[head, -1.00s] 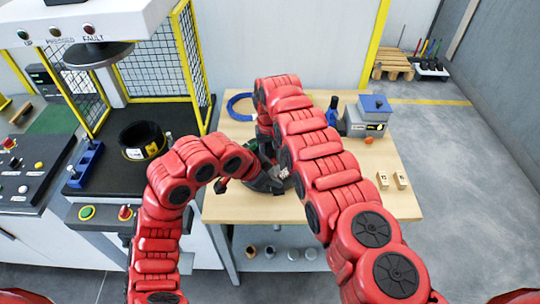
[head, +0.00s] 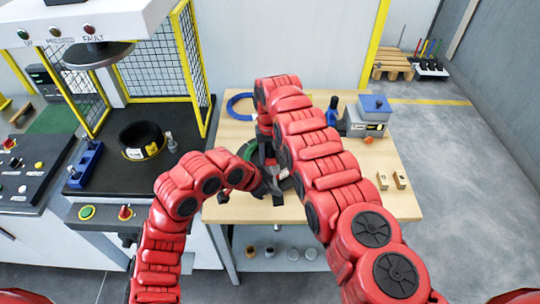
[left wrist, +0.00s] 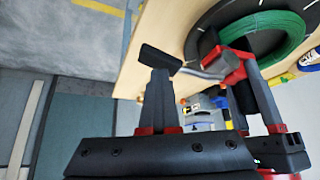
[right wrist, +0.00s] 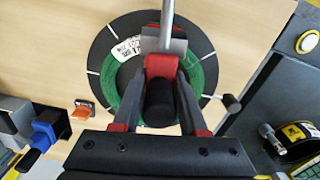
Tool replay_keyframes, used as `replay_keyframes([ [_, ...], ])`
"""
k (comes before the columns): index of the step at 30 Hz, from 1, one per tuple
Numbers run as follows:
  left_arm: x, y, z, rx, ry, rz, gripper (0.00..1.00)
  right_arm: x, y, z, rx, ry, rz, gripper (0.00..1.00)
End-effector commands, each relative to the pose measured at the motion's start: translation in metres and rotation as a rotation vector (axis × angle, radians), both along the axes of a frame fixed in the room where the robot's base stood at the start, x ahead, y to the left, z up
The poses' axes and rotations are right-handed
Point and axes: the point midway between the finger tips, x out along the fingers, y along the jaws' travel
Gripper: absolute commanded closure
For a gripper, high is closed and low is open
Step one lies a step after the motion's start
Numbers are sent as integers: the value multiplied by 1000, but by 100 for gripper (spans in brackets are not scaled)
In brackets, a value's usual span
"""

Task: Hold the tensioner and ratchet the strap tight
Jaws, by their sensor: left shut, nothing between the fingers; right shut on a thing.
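A green coil (right wrist: 203,78) lies on a round black disc (right wrist: 104,48) on the wooden table; part of the coil also shows in the head view (head: 248,150). The tensioner (right wrist: 160,68) is a red block with a black knob and a grey metal lever (right wrist: 167,22), over the coil's edge. My right gripper (right wrist: 164,75) is shut on the tensioner. My left gripper (head: 272,183) is shut and empty beside the tensioner, low at the coil's near side. In the left wrist view the lever (left wrist: 202,73) shows close to the left fingers; contact is unclear. The strap is not clearly visible.
A blue and grey device (head: 370,115) stands at the table's back right, with two small wooden blocks (head: 383,180) in front. The press station (head: 115,180) borders the table on the left. The table's right part is mostly clear.

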Motion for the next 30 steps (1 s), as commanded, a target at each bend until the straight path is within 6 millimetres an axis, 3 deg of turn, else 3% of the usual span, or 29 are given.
replay_keyframes([
  [3,2,3,-7,4,-3,9,100,-3,-1,-4,-4,12,0,100],
  [14,3,3,-3,4,-4,10,100,-3,-1,-4,-4,12,1,100],
  [30,2,2,40,2,-2,5,100,-3,-1,-4,-4,10,0,100],
])
